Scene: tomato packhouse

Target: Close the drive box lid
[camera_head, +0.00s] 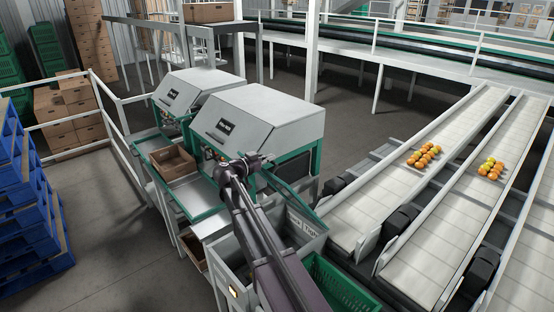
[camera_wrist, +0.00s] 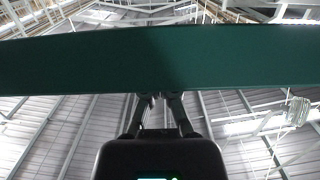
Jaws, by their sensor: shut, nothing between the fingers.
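My gripper (camera_head: 248,163) is at the end of my arm, in front of the nearer grey machine with green trim. In the wrist view my gripper (camera_wrist: 160,98) points up towards the roof, its fingers together and empty. A wide dark green bar (camera_wrist: 70,62) crosses that view at the fingertips; I cannot tell whether they touch it. My arm hides part of both.
A brown carton (camera_head: 172,163) sits on the tray left of my gripper. A green crate (camera_head: 335,284) is below the grey box. Conveyors (camera_head: 390,205) with fruit run at the right. Blue pallets (camera_head: 30,215) stand left, with open floor between.

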